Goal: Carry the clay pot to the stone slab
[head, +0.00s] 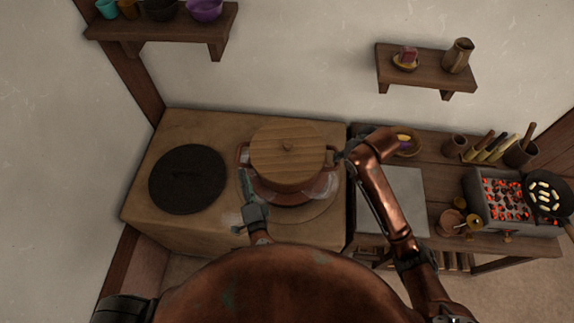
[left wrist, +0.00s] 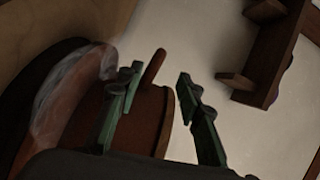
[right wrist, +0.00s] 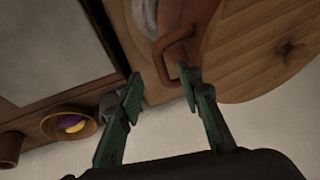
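The reddish clay pot (head: 283,193) sits on the left worktop under a round wooden lid (head: 287,152). It also shows in the left wrist view (left wrist: 152,118) and, partly, in the right wrist view (right wrist: 187,14). My left gripper (head: 247,188) is at the pot's left side; the left wrist view shows its fingers (left wrist: 157,82) open, with a handle between or just beyond them. My right gripper (head: 341,157) is at the right handle; its fingers (right wrist: 159,80) are open, with the handle loop (right wrist: 176,48) near their tips. The grey stone slab (head: 398,192) lies bare on the right-hand table.
A black round plate (head: 187,179) lies left of the pot. Pale wisps show around the pot. Right of the slab are a brazier of glowing coals (head: 503,203), a black pan (head: 547,196) and small pots. A bowl (head: 408,142) sits behind the slab. Shelves hang above.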

